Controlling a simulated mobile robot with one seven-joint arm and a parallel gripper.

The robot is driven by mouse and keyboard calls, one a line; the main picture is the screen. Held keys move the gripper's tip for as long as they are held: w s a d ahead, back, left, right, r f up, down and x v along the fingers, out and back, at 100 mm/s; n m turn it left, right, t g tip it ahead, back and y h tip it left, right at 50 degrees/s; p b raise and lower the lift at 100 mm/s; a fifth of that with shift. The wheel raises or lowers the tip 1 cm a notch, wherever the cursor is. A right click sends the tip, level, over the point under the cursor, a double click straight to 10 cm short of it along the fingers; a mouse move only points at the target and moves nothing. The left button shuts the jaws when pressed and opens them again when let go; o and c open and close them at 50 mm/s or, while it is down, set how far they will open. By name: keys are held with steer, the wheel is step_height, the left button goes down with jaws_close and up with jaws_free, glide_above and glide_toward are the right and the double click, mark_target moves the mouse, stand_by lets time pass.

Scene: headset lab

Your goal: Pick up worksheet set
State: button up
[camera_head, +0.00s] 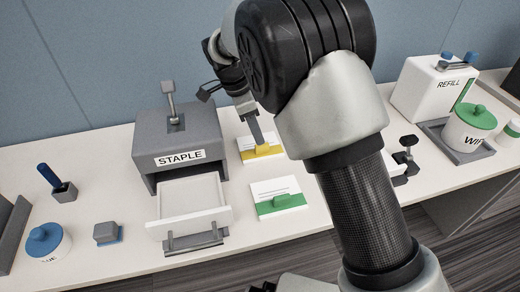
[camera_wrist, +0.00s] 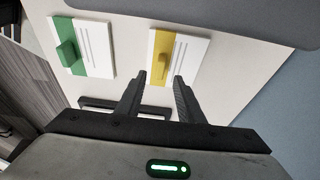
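Two worksheet sets lie flat on the white table. One has a yellow band and raised yellow tab (camera_head: 262,151); it also shows in the wrist view (camera_wrist: 190,57). The other has a green band and green tab (camera_head: 278,204), nearer the table's front, and shows at upper left in the wrist view (camera_wrist: 97,47). My gripper (camera_wrist: 159,78) is open, its two fingers apart with nothing between them. In the head view it hangs by the yellow set (camera_head: 256,138), covering a little of it. Its height above the set is hard to tell.
A grey stapling machine (camera_head: 203,130) marked STAPLE stands left, its white tray (camera_head: 188,196) pulled out in front. A white REFILL box (camera_head: 420,92) and a green-lidded pot (camera_head: 468,125) stand right. A blue-lidded pot (camera_head: 45,243) and a small grey block (camera_head: 106,231) are front left.

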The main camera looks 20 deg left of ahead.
mark_target(251, 153)
steer(key=shift+b+x, duration=0.55)
steer(key=shift+x, duration=2.2)
jaws_close()
